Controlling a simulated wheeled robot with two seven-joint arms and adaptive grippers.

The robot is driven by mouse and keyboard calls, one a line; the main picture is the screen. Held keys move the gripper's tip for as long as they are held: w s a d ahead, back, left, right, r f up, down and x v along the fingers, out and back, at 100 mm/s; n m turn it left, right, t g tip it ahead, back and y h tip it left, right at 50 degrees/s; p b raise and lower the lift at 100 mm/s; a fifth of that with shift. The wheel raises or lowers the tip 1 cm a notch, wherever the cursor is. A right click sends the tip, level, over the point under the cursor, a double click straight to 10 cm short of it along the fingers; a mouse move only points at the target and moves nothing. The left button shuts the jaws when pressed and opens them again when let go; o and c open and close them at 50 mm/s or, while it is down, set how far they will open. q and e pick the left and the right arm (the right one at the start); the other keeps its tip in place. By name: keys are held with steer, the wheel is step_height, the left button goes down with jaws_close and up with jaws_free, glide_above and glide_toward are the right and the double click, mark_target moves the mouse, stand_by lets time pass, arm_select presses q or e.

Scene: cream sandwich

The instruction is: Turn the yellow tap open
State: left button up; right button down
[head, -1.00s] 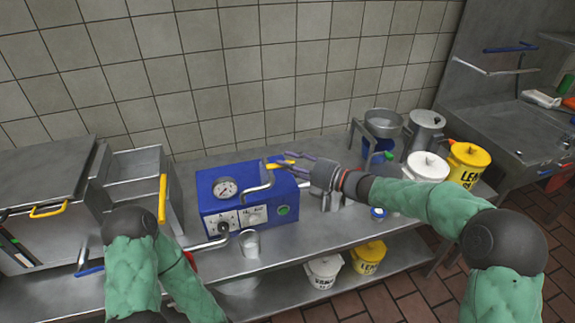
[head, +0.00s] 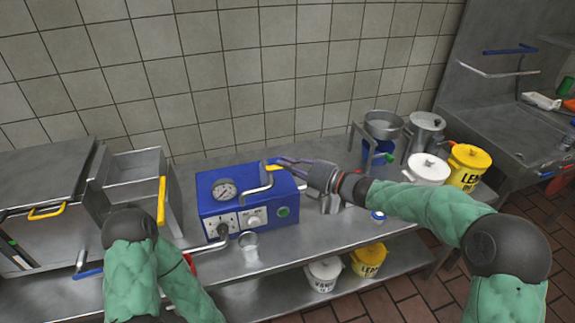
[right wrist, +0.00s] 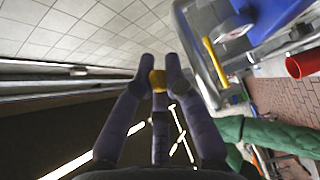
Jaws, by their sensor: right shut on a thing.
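The yellow tap (head: 269,163) is at the top of the blue machine (head: 243,190), by a bent metal pipe (head: 262,183). My right gripper (head: 280,161) reaches in from the right, with its fingers shut on the tap. In the right wrist view, the yellow end of the tap (right wrist: 158,79) shows between the fingertips (right wrist: 160,66). The fingers cover part of the tap. My left arm is at the lower left in the head view, and its gripper cannot be made out.
A metal cup (head: 249,246) stands in front of the machine on the steel counter (head: 330,238). A white bucket (head: 426,171) and a yellow bucket (head: 468,168) stand to the right. A metal basin with a yellow handle (head: 162,200) is on the left.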

mark_target(282, 168)
steer(key=shift+s+f+m+t+h+b, duration=0.15)
steer(key=shift+s+m+t+h+b, duration=0.25)
steer(key=shift+m+t+h+b, duration=0.35)
steer(key=m+t+h, duration=0.1)
steer(key=s+m+t+h, duration=0.1)
steer(key=m+t+h, duration=0.1)
steer(key=s+m+t+h, duration=0.1)
steer(key=m+t+h, duration=0.1)
steer(key=shift+a+t+h+b, duration=0.15)
steer(key=shift+t+h+b, duration=0.1)
steer(key=shift+b, duration=0.15)
steer(key=m+h+p, duration=0.1)
steer(key=s+t+h+p, duration=0.1)
steer(key=shift+a+m+h, duration=0.15)
steer(key=shift+m+h, duration=0.2)
steer(key=shift+h, duration=0.05)
steer(key=shift+s+a+m+t+h+p, duration=0.15)
steer(key=shift+s+a+m+h+p, duration=0.15)
steer(key=shift+m+h+p, duration=1.15)
steer(key=shift+s+a+m+t+h+p, duration=0.1)
steer(key=shift+s+a+m+h+p, duration=0.45)
steer(key=shift+h+p, duration=1.55)
steer(key=shift+s+d+m+t+h+p, duration=0.1)
steer(key=shift+m+t+h+p, duration=0.05)
steer(key=shift+m+h+p, duration=1.55)
steer(key=shift+n+p, duration=0.3)
steer(key=shift+n, duration=0.1)
